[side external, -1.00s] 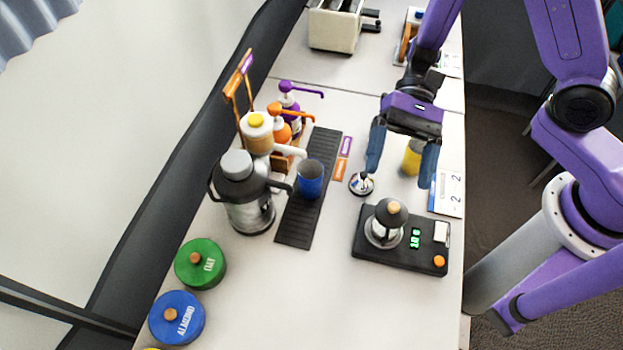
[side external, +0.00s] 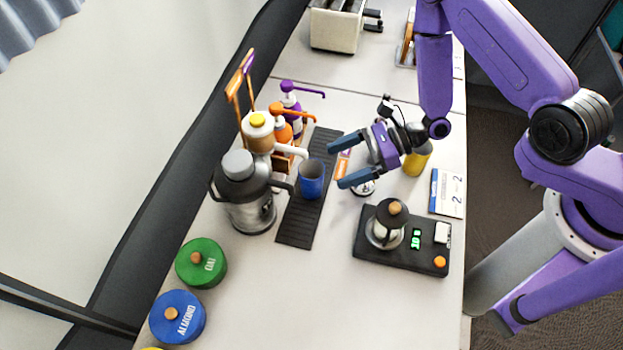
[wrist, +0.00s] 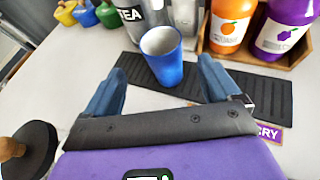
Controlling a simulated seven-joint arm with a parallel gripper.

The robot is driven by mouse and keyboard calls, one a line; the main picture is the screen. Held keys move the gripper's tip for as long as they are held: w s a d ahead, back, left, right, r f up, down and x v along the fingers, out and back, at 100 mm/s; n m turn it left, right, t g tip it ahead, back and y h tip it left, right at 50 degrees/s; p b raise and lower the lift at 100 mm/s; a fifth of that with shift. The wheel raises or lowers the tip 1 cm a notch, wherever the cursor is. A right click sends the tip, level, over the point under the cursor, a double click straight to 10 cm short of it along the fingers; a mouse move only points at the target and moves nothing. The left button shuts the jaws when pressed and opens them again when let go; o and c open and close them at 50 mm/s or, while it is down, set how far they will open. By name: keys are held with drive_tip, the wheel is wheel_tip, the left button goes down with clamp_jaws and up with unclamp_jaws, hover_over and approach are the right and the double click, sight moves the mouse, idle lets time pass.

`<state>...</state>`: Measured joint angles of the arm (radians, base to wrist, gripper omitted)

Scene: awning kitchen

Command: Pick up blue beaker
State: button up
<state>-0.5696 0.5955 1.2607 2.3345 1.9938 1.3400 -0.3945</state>
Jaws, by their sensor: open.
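The blue beaker (side external: 311,180) stands upright on the black ribbed mat (side external: 296,232) in the side view. In the wrist view the beaker (wrist: 162,55) is open at the top and looks empty, and it shows beyond my fingertips, roughly between them. My gripper (side external: 334,166) is open and empty. It points left toward the beaker, with a small gap between the fingertips and the beaker. Both fingers also show in the wrist view (wrist: 160,75).
A metal flask (side external: 248,205) stands left of the beaker. Orange (side external: 278,125) and purple (side external: 291,105) pump bottles stand behind it. A scale with a press (side external: 388,222) sits front right. A yellow cup (side external: 416,162) is behind my gripper.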

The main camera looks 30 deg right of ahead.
sight(312, 174)
drive_tip(key=shift+x, duration=3.75)
drive_tip(key=shift+w+r, duration=0.1)
drive_tip(key=shift+w, duration=0.1)
drive_tip(key=c, duration=1.1)
